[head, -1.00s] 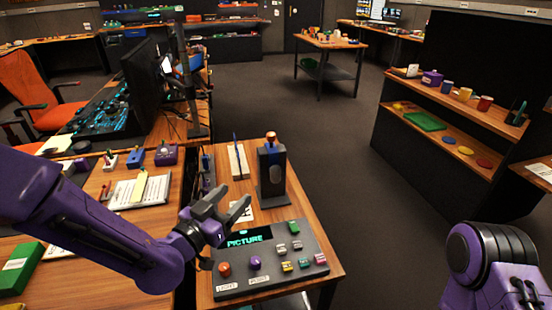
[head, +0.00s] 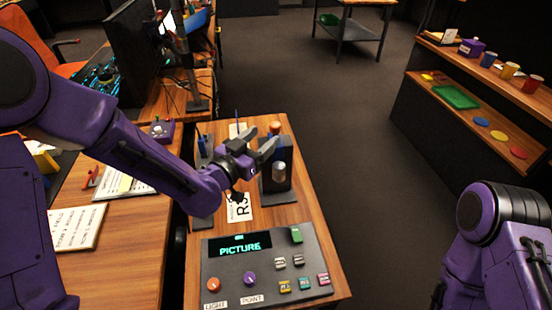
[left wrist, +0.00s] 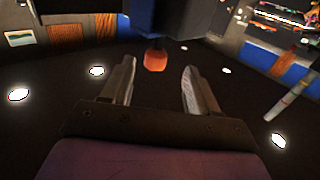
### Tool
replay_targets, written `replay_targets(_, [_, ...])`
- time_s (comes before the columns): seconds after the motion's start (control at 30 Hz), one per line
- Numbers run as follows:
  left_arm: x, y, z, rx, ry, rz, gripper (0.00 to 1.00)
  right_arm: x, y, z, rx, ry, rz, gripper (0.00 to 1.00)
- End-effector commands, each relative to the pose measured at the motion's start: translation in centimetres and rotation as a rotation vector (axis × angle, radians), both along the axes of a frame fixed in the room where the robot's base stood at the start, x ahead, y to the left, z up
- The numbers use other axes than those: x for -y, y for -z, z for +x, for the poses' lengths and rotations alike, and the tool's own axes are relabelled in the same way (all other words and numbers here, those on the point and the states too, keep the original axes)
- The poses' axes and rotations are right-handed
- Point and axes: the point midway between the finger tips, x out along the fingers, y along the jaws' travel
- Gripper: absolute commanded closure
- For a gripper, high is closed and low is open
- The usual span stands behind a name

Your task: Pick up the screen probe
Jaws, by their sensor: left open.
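A dark upright stand (head: 278,178) with a pale oval on its front stands on the small wooden table. An orange-tipped piece (head: 274,128) shows at its top, probably the screen probe. My left gripper (head: 270,148) is open, its fingers at the upper part of the stand and partly covering it. In the left wrist view the orange tip (left wrist: 155,60) on a dark body lies beyond and between the two open fingers (left wrist: 158,88), with nothing gripped. I cannot tell whether a finger touches the stand. My right gripper is out of view; only my right arm shows.
A control panel (head: 264,272) with a lit PICTURE display, knobs and buttons fills the table's front. A white card (head: 239,207) lies behind it. A desk with papers (head: 76,228) is at left. Shelves (head: 480,105) stand at right across open floor.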

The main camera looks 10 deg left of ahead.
Motion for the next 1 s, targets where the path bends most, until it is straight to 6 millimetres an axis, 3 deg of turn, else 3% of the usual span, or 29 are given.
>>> replay_targets(0.3, [2.3, 0.2, 4.3, 0.0, -0.003, -0.001, 0.4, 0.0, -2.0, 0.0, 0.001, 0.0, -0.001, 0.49])
replay_targets(0.57, [2.5, 0.4, 4.8, 0.0, -0.004, -0.001, 0.4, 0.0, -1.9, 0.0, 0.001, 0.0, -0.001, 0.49])
replay_targets(0.63, [2.5, 0.4, 4.8, 0.0, -0.004, -0.001, 0.56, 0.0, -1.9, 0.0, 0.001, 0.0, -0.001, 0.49])
replay_targets(0.77, [2.5, 0.4, 4.8, 0.0, -0.004, -0.001, 0.99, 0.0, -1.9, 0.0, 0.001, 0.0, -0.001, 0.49])
replay_targets(1.0, [2.5, 0.3, 4.9, 0.001, -0.004, -0.002, 1.0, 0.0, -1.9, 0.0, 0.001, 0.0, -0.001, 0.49])
